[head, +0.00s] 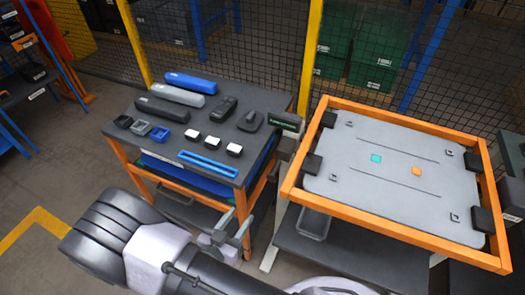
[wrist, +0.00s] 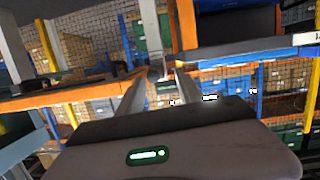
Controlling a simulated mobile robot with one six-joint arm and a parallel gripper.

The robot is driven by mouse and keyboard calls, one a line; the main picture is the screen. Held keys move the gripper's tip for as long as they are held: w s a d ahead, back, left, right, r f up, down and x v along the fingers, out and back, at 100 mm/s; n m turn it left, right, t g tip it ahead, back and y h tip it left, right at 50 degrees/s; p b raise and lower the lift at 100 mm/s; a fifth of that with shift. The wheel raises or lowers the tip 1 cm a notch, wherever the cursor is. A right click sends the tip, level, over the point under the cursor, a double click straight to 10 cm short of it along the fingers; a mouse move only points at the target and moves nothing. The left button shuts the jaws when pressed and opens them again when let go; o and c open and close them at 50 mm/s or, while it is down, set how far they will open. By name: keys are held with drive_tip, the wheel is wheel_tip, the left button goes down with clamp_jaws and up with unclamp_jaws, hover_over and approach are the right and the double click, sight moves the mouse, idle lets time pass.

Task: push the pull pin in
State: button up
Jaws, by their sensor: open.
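I cannot make out the pull pin for certain in either view. My gripper (head: 235,225) is low in front of the right part of the orange tool table, its two fingers apart with nothing seen held. In the wrist view my gripper (wrist: 158,76) shows two grey fingers reaching forward with a gap between them. A small pale and dark thing shows in or beyond that gap, too small to name. My arm hides part of the table's lower front in the head view.
The tool table (head: 245,95) carries dark and blue tools, small blocks and a blue tray (head: 208,165). A dark box with a green label (head: 287,122) is at its right edge. An orange-framed grey board (head: 390,160) stands at right. Mesh fencing is behind; floor is free at left.

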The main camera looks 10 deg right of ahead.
drive_tip(key=s+d+n+t+h, duration=0.1)
drive_tip(key=s+d+n+t, duration=0.1)
drive_tip(key=s+n, duration=0.15)
drive_tip(key=b, duration=0.2)
approach(271, 180)
drive_tip(key=shift+m+t, duration=0.3)
drive_tip(key=shift+m, duration=0.05)
drive_tip(key=x, duration=0.9)
drive_tip(key=shift+s+d+f, duration=0.1)
drive_tip(key=shift+f, duration=0.1)
clamp_jaws()
